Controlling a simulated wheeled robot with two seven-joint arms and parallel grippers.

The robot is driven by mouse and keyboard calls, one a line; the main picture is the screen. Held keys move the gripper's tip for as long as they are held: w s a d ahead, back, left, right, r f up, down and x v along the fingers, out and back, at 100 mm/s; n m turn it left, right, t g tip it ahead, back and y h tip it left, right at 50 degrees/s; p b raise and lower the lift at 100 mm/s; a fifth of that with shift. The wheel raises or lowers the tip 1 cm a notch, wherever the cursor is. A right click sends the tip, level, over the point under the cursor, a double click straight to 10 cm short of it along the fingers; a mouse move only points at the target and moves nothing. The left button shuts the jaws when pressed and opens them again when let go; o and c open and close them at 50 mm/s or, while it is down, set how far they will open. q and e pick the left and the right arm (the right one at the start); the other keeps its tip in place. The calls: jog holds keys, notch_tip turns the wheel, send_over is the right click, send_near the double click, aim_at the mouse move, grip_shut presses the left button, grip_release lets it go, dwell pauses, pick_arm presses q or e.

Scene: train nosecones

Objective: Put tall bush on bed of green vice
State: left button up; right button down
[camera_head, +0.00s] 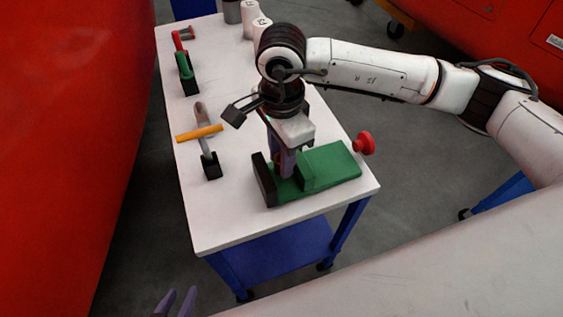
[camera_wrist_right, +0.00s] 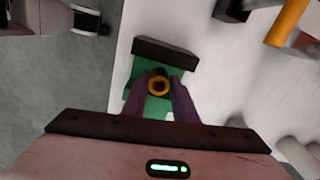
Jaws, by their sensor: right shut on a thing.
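The green vice (camera_head: 335,165) lies near the front right of the white table, with a dark jaw (camera_head: 264,180) at its left end and a red knob (camera_head: 365,143) at its right. My right gripper (camera_head: 286,165) points down over the vice bed near the dark jaw. In the right wrist view its purple fingers are shut on the tall bush (camera_wrist_right: 159,86), seen end-on as a yellow ring with a dark centre, above the green bed (camera_wrist_right: 137,97). Whether the bush touches the bed is hidden. My left gripper (camera_head: 177,300) shows only two separated fingertips, open and empty, at the bottom edge.
A red and green tool (camera_head: 184,63) stands further back. White cylinders (camera_head: 261,27) and a grey one (camera_head: 232,12) are at the table's back edge.

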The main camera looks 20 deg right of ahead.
jog(key=shift+f, duration=1.5)
jog(key=shift+f, duration=0.1)
jog(key=shift+f, duration=0.1)
jog(key=c, duration=1.4)
grip_release()
jog(key=shift+c, duration=0.2)
notch_tip(320, 180, up, 12)
jog(key=shift+r+b, duration=0.25)
jog(key=shift+b, duration=0.15)
